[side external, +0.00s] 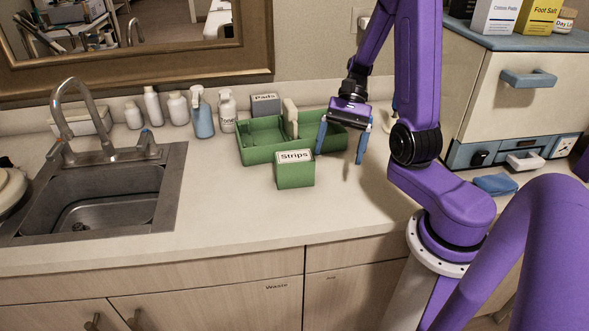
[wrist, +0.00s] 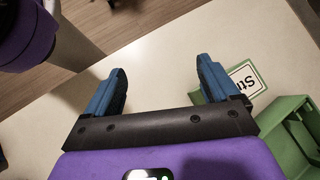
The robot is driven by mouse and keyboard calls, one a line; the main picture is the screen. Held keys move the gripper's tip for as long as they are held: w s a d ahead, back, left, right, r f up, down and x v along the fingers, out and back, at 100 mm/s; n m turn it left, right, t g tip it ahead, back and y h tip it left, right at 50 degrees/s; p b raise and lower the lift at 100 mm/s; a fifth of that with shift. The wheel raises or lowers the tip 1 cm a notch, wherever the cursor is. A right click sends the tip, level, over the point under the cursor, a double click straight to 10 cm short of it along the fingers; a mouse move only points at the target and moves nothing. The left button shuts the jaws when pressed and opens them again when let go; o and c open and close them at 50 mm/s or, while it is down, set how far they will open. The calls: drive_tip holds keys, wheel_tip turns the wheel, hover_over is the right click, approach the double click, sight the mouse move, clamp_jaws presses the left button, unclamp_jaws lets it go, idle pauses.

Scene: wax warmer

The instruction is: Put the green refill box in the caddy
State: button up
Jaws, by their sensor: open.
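The green refill box (side external: 295,174), with a white label reading "Strips", stands on the counter in front of the caddy. In the wrist view the box (wrist: 203,98) shows partly, behind my right finger. The caddy (side external: 257,157) is a green tray with compartments and an upright pale handle, set further back on the counter. Its edge also shows in the wrist view (wrist: 277,112) at lower right. My gripper (side external: 341,150) is open and empty, with blue fingers pointing down. It is above the counter, to the right of the box and near the caddy's right end.
A grey box labelled "Pads" (side external: 265,104) stands behind the caddy. Several bottles, including a blue spray bottle (side external: 202,120), line the wall to the left. A sink (side external: 100,200) lies at far left. The counter in front of the box is clear. A cabinet (side external: 520,95) stands at right.

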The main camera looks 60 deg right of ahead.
drive_tip(key=d+m+t+y, duration=0.2)
drive_tip(key=m+t, duration=0.1)
drive_tip(key=m, duration=0.1)
drive_tip(key=m+t+h, duration=0.1)
drive_tip(key=m+t, duration=0.8)
drive_tip(key=m, duration=0.1)
approach(307, 155)
drive_tip(key=x, duration=0.6)
drive_tip(key=shift+a+f, duration=0.2)
drive_tip(key=shift+a, duration=0.15)
drive_tip(key=shift+h, duration=0.3)
drive_tip(key=shift+x, duration=3)
drive_tip(key=shift+w+d, duration=0.1)
drive_tip(key=shift+d, duration=0.05)
drive_tip(key=c, duration=1.2)
drive_tip(key=shift+r, duration=0.15)
